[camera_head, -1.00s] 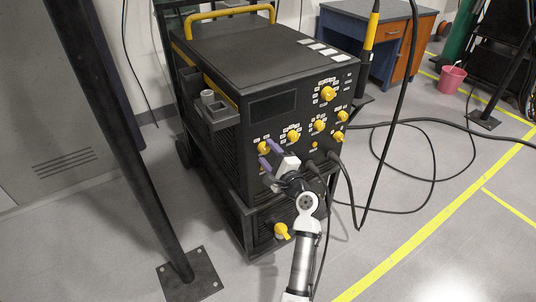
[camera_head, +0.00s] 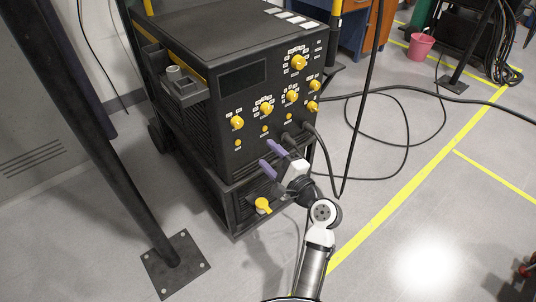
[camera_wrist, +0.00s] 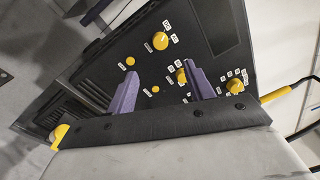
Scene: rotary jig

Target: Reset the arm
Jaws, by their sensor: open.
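My gripper (camera_head: 271,158) is in front of the lower part of the black machine's front panel (camera_head: 228,150) in the head view. Its two purple fingers are spread apart, with nothing between them. In the wrist view my gripper (camera_wrist: 165,77) points at the panel, which appears tilted, with several yellow knobs beyond the fingers. A large knob (camera_head: 299,62) sits high on the panel, and a row of knobs runs below it. My fingers appear below that row and apart from the knobs. My wrist hides part of the machine's lower right.
A yellow knob (camera_head: 263,205) sits low on the cart. Black cables (camera_head: 405,150) loop over the floor at right. A dark post (camera_head: 125,150) with a floor plate stands at left. A pink bucket (camera_head: 420,46) stands at the back right. Floor right of my arm is clear.

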